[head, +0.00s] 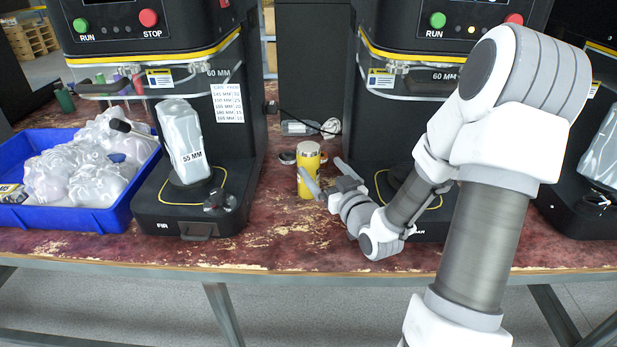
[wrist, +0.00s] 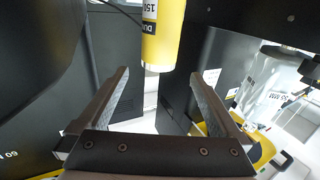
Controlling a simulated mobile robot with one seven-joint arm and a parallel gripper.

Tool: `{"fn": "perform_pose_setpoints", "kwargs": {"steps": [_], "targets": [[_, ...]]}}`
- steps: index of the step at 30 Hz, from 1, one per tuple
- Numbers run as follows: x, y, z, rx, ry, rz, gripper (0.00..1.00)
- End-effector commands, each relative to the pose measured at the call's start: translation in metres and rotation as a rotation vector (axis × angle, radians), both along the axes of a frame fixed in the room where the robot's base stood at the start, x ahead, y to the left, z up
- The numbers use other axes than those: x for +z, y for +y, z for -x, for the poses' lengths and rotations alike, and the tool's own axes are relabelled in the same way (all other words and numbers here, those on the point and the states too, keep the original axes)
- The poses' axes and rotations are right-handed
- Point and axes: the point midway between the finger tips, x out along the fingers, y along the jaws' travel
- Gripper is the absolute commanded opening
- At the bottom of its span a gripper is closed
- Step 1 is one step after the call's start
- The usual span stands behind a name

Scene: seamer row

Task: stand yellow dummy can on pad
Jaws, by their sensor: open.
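The yellow dummy can (head: 309,178) stands upright on the worn red table between two black machines. In the wrist view the can (wrist: 163,38) shows at the top, beyond the fingertips and roughly between their lines, with part of a dark label visible. My gripper (head: 326,176) is open beside the can, low over the table, coming from the right; its fingers (wrist: 158,76) are spread and empty. The middle machine's base has a yellow-outlined area (head: 380,184), mostly hidden by my arm. I cannot tell for sure which surface is the pad.
A blue bin (head: 107,215) of wrapped bags stands at far left. A small dark round object (head: 287,157) and a cable (head: 331,127) lie behind the yellow can. The table is clear in front.

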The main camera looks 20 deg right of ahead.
Motion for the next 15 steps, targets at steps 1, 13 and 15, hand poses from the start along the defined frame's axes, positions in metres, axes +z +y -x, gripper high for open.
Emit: {"fn": "perform_pose_setpoints", "kwargs": {"steps": [1, 13, 15], "targets": [[-0.001, 0.001, -0.01, 0.001, -0.002, -0.001, 1.0], [-0.003, 0.002, -0.049, 0.001, -0.002, -0.001, 1.0], [-0.005, 0.002, -0.06, -0.001, -0.002, -0.001, 1.0]]}}
